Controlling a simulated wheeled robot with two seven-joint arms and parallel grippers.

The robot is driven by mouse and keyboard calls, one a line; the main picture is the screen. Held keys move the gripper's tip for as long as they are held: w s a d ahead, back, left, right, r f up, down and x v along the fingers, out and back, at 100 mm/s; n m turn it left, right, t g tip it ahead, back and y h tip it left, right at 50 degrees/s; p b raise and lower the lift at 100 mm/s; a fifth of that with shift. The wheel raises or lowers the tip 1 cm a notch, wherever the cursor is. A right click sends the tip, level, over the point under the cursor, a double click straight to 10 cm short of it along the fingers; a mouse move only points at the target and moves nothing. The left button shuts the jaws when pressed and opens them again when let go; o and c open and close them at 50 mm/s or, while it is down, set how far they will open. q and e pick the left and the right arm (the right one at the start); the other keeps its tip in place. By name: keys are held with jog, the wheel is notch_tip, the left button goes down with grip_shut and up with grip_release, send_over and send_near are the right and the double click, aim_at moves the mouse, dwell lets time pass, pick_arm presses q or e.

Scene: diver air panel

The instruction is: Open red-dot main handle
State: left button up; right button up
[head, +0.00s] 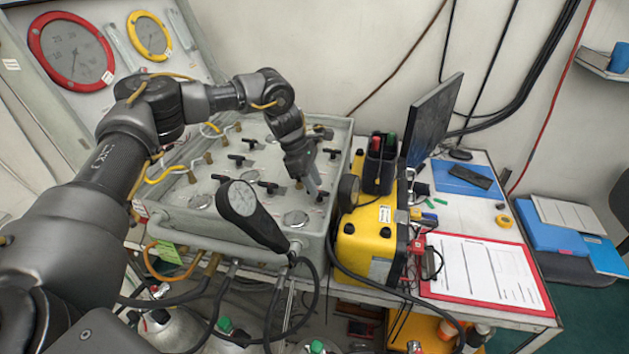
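The grey air panel (190,222) carries several black T-shaped handles, among them one at the left (220,178), one in the middle (269,186) and one at the upper right (331,153). Which one bears a red dot is too small to tell. My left gripper (316,192) points down at the right part of the panel top, close to its surface. Its fingers look close together, but whether they are shut or hold a handle is not clear. The gripper and wrist hide part of the panel there. My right gripper is not in view.
A round black gauge (242,198) rises from the panel's front edge, left of my gripper. A yellow case (365,245) stands close to the panel's right side, with a monitor (432,118) behind. Hoses hang in front. A red clipboard (487,305) lies farther right.

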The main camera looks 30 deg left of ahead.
pick_arm(q)
jog(key=shift+d+f, duration=0.15)
jog(key=shift+f, duration=0.3)
grip_shut()
